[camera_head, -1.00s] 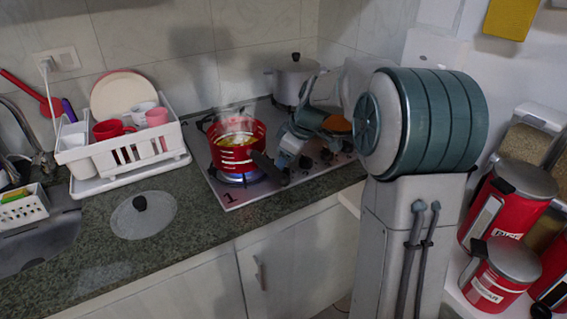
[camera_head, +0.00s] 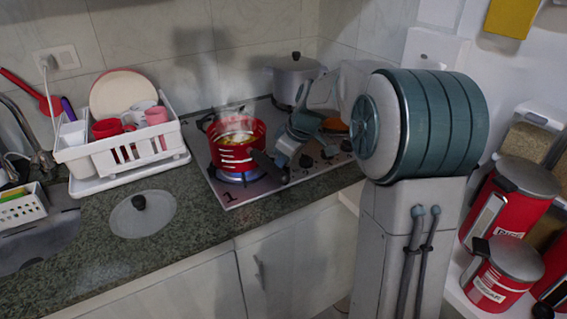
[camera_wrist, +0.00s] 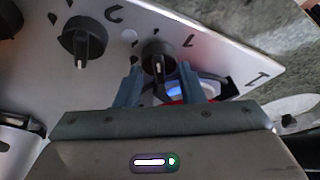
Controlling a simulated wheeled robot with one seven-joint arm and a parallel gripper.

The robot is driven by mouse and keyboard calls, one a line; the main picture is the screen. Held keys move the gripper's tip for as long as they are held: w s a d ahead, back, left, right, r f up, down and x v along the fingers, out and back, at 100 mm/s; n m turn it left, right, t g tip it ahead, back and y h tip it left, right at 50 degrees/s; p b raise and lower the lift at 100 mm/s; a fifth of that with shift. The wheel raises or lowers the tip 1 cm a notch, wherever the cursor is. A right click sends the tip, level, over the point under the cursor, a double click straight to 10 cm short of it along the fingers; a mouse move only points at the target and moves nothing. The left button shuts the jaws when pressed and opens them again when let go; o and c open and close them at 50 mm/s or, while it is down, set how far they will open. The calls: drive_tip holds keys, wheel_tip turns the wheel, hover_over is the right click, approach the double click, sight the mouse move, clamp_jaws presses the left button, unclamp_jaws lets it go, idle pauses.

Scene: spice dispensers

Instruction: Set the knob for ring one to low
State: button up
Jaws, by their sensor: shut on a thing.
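The knob for ring one (camera_wrist: 158,62) is black with a pale pointer mark and sits on the stove's front panel beside a printed 1. In the wrist view my gripper (camera_wrist: 160,76) has a finger on each side of it and is shut on it.
More black knobs (camera_head: 306,161) line the panel to the right. A grey lidded pot (camera_head: 296,80) stands at the back. The red pot's black handle (camera_head: 268,166) reaches close to my gripper. A glass lid (camera_head: 142,216) and a dish rack (camera_head: 125,150) are to the left.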

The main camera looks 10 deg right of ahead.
drive_tip(key=o, duration=1)
drive_tip(key=shift+d, duration=0.1)
drive_tip(key=p+v, duration=0.1)
drive_tip(key=v, duration=1.3)
drive_tip(key=shift+f, duration=0.1)
